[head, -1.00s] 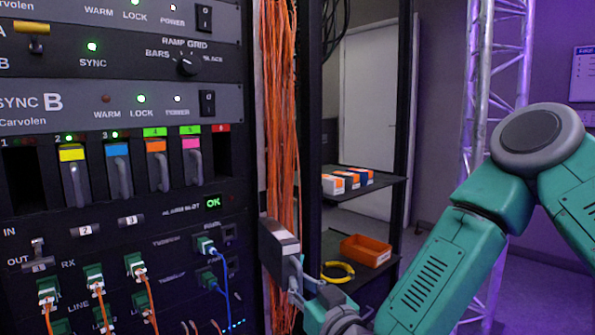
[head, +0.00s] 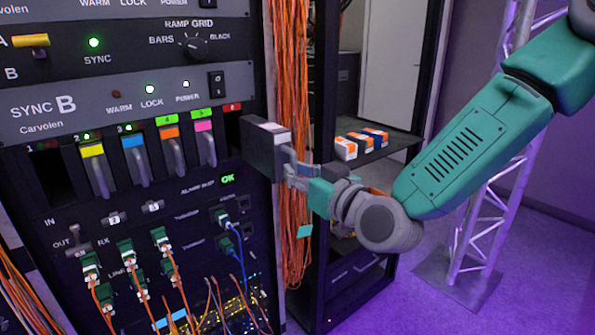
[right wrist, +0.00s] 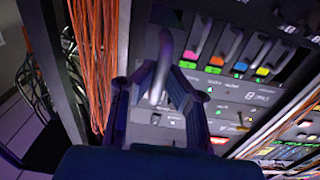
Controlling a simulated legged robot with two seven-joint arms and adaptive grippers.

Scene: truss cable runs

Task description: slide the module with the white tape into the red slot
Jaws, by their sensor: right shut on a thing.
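The dark grey module (head: 262,150) with white tape (head: 273,127) on its top edge is in front of the rack's right edge. My right gripper (head: 291,170) is shut on its handle. The red slot is marked by a red label (head: 232,106) at the right end of the slot row. The module's left end is close to this slot and hides part of it; I cannot tell whether it has entered. In the right wrist view, my gripper's fingers (right wrist: 162,88) close around the grey handle (right wrist: 158,78). My left gripper is not in view.
Modules with pink (head: 203,126), orange, blue (head: 132,141) and yellow labels fill slots left of the red one. Orange cables (head: 291,75) hang just behind the held module. A shelf (head: 390,146) with small boxes stands to the right. Patch cables hang below the slot row.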

